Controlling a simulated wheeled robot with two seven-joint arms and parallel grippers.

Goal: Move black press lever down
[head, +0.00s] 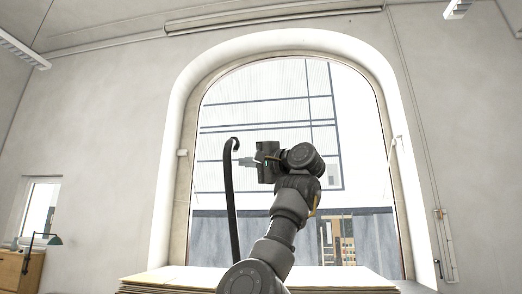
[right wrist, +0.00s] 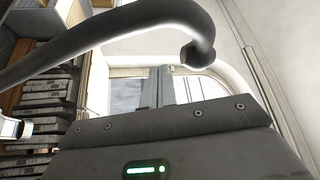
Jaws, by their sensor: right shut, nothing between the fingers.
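The black press lever (head: 232,200) stands nearly upright in the head view, with a hooked top end. In the right wrist view the lever (right wrist: 110,32) crosses the upper part as a thick curved bar ending in a rounded knob. My right gripper (head: 240,161) is raised just right of the lever's upper end, its fingers pointing left towards it. In the right wrist view my right gripper's fingers (right wrist: 161,88) are together and empty, below the lever's curve. I cannot tell whether they touch the lever. The lever's lower end is hidden. My left gripper is not in view.
A stack of boards or paper (head: 165,280) lies at the bottom, below the large arched window (head: 270,100). A wooden cabinet (head: 20,272) with a green lamp (head: 54,240) stands far left. A shelf of dark stacked items (right wrist: 45,105) shows in the right wrist view.

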